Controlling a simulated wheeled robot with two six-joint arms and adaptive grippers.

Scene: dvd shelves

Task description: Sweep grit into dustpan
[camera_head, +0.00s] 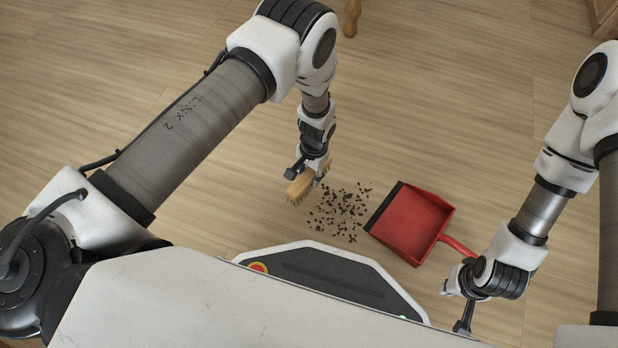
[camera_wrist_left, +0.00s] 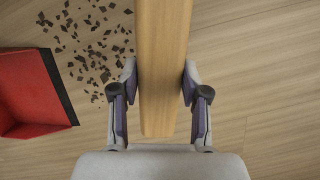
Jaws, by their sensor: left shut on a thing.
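The wooden brush (camera_head: 300,187) is held in my left gripper (camera_head: 318,172), low over the floor at the left edge of the grit. In the left wrist view the brush's wooden back (camera_wrist_left: 163,60) runs between the two fingers of the left gripper (camera_wrist_left: 160,95), which are shut on it. The dark grit (camera_head: 340,210) lies scattered on the floor between brush and dustpan. The red dustpan (camera_head: 408,222) lies just right of the grit, its dark lip facing it. My right gripper (camera_head: 462,282) is at the end of the dustpan's handle; its finger closure is unclear.
The front of my own base lies just below the grit. The wooden floor (camera_head: 430,100) is clear beyond the grit and dustpan. A wooden furniture leg (camera_head: 352,15) stands at the top, and a wooden furniture corner (camera_head: 604,18) shows at the top right.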

